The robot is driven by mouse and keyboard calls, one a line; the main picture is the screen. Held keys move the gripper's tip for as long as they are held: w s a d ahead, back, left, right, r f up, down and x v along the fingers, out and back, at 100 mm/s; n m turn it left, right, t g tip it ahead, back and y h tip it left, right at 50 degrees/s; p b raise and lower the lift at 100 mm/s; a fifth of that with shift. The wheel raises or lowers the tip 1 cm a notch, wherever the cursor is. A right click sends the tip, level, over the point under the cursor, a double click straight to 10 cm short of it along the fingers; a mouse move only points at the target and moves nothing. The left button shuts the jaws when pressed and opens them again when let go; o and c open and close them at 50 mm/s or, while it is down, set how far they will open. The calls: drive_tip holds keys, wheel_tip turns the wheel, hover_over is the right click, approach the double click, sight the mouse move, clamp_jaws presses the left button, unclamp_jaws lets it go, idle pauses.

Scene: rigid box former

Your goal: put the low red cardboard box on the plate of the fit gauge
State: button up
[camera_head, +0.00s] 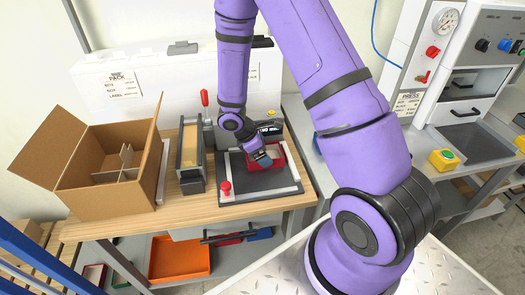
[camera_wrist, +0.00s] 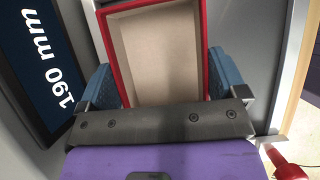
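The low red cardboard box (camera_head: 279,152) is open at the top with a beige inside. It is over the far part of the dark plate (camera_head: 258,182) of the fit gauge, and I cannot tell whether it touches the plate. In the wrist view the box (camera_wrist: 160,55) sits between my blue fingers, one against each side wall. My gripper (camera_head: 264,160) appears shut on it. The gauge has a light frame, a red knob (camera_head: 225,187) and a dark display (camera_wrist: 38,70) reading 190 mm.
An open brown carton with dividers (camera_head: 97,195) stands at the left of the wooden bench. A grey fixture with a red-handled lever (camera_head: 191,155) stands between it and the gauge. A press with a dark bed (camera_head: 475,143) is at the right. An orange tray (camera_head: 180,258) is below.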

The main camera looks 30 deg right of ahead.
drive_tip(key=shift+o, duration=0.6)
drive_tip(key=shift+r, duration=0.1)
drive_tip(key=shift+w+r, duration=0.1)
drive_tip(key=shift+r, duration=0.2)
drive_tip(key=a+r+m+t+y, duration=0.1)
drive_tip(key=a+r+m, duration=0.1)
drive_tip(key=r, duration=0.8)
drive_tip(key=a+r+m, duration=0.1)
drive_tip(key=a+r, duration=0.2)
drive_tip(key=r, duration=0.7)
drive_tip(key=s+a+r+m+t+y, duration=0.1)
drive_tip(key=s+r+m+t+y, duration=0.3)
drive_tip(key=s+r+m, duration=0.6)
drive_tip(key=s+r+t, duration=0.2)
drive_tip(key=s+r, duration=0.7)
drive_tip(key=s, duration=0.3)
drive_tip(key=shift+r+t+y, duration=0.15)
drive_tip(key=shift+t+y, duration=0.15)
drive_tip(key=shift+t, duration=0.1)
